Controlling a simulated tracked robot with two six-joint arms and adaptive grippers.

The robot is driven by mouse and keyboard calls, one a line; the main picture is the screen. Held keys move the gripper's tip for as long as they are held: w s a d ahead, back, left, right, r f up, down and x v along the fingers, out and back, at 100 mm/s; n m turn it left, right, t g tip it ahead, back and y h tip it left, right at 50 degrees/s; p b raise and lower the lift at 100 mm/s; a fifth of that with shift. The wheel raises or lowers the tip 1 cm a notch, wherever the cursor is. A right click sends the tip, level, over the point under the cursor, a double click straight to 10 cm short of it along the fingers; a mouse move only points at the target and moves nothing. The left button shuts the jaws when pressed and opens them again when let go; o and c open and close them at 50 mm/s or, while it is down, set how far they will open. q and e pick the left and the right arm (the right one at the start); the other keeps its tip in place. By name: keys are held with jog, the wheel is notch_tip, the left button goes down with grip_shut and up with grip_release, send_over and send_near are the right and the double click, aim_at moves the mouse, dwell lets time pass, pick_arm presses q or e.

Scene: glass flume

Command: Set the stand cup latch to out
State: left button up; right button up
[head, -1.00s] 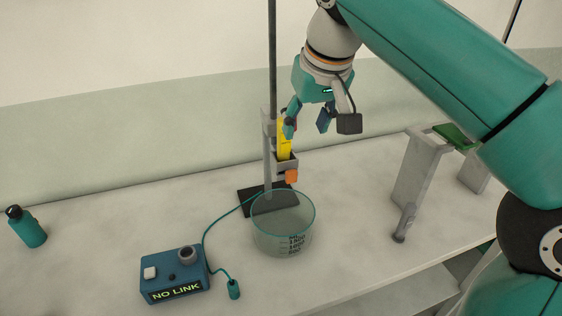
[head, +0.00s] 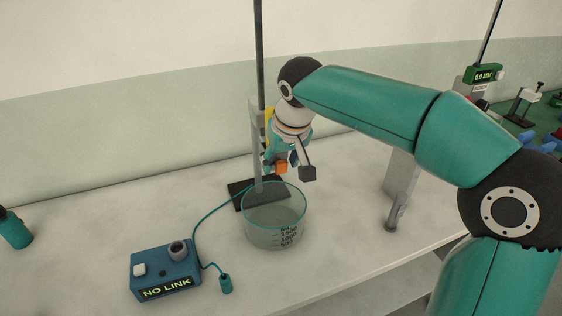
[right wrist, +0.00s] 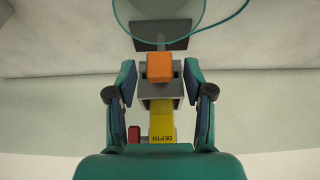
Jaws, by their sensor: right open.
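The grey stand cup (right wrist: 144,88) sits on the upright stand (head: 257,150) and carries an orange block (right wrist: 160,67) on its front, apparently the latch. The block also shows in the head view (head: 281,167). A yellow piece marked DEPTH (right wrist: 162,122) sits in the cup. My right gripper (right wrist: 160,84) is open, with one finger on each side of the cup and gaps between. In the head view my right gripper (head: 281,158) hangs just above the orange block and hides much of the cup. My left gripper is not in view.
A glass beaker (head: 273,218) stands in front of the stand's dark base (head: 240,195). A blue box reading NO LINK (head: 165,272) is at the front left, with a teal cable. A teal bottle (head: 14,230) is at the far left. A small red part (right wrist: 134,134) is beside the yellow piece.

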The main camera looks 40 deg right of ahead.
jog(key=shift+f, duration=0.25)
grip_shut()
jog(key=shift+s+a+f+b, duration=0.1)
jog(key=shift+s+f+b, duration=0.05)
jog(key=shift+s+b, duration=0.35)
jog(key=shift+s, duration=0.2)
grip_release()
jog(key=v, duration=1.2)
